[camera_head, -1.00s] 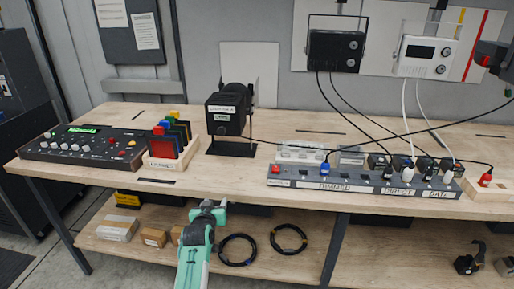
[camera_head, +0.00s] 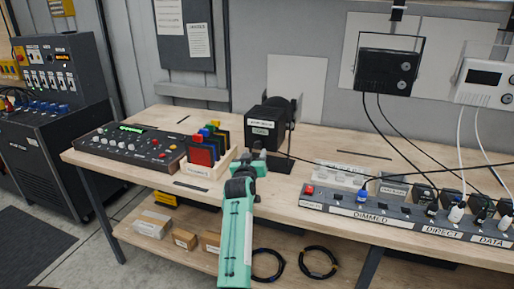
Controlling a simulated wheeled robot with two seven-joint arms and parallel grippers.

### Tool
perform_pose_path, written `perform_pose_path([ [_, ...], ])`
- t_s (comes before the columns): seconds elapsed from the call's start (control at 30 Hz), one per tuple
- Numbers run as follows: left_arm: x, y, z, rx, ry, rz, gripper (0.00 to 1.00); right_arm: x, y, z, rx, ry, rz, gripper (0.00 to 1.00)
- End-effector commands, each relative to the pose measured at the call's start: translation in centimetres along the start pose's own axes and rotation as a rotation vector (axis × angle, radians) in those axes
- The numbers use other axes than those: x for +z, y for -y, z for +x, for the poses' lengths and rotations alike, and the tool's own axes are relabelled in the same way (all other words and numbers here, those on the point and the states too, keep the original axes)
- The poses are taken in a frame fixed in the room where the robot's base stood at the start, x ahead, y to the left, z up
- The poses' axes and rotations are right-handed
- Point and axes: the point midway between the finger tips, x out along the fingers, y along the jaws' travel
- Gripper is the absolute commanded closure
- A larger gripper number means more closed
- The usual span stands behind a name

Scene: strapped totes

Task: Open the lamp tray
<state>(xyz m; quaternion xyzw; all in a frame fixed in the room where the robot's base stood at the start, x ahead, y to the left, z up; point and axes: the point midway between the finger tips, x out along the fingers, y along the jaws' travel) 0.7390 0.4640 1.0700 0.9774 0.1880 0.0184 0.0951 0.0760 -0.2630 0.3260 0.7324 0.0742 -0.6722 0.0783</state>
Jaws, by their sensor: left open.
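A black lamp housing (camera_head: 268,118) with white labels on its front stands on the wooden bench, a round part showing behind it. Its tray cannot be told apart from the housing at this size. My left gripper (camera_head: 252,158) is open, at the end of the teal arm coming up from the bottom. It is just in front of the lower front of the housing and covers part of its base. I cannot tell whether it touches. My right gripper is not in view.
A rack of coloured filter frames (camera_head: 208,160) stands close left of the gripper, with a control desk (camera_head: 128,143) beyond it. A grey socket strip (camera_head: 375,216) with plugs and cables lies to the right.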

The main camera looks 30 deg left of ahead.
Motion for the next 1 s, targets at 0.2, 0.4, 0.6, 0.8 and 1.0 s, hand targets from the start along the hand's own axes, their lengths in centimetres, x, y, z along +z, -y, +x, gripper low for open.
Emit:
perform_pose_path([
  [0.2, -0.1, 0.0, 3.1, 0.0, 0.0, 0.0, 0.51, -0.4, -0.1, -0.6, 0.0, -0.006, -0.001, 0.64],
  [0.4, -0.1, 0.0, 4.5, 0.0, 0.0, -0.001, 0.51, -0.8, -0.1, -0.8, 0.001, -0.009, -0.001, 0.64],
  [0.6, 0.0, 0.0, 4.7, 0.0, 0.0, -0.001, 0.51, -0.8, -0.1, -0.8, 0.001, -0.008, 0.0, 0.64],
  [0.8, 0.0, 0.0, 4.7, 0.0, 0.0, 0.0, 0.6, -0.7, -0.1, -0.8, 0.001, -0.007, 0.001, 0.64],
  [1.0, 0.0, 0.0, 4.7, 0.0, 0.0, 0.0, 1.0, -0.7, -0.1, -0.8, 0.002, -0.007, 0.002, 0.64],
])
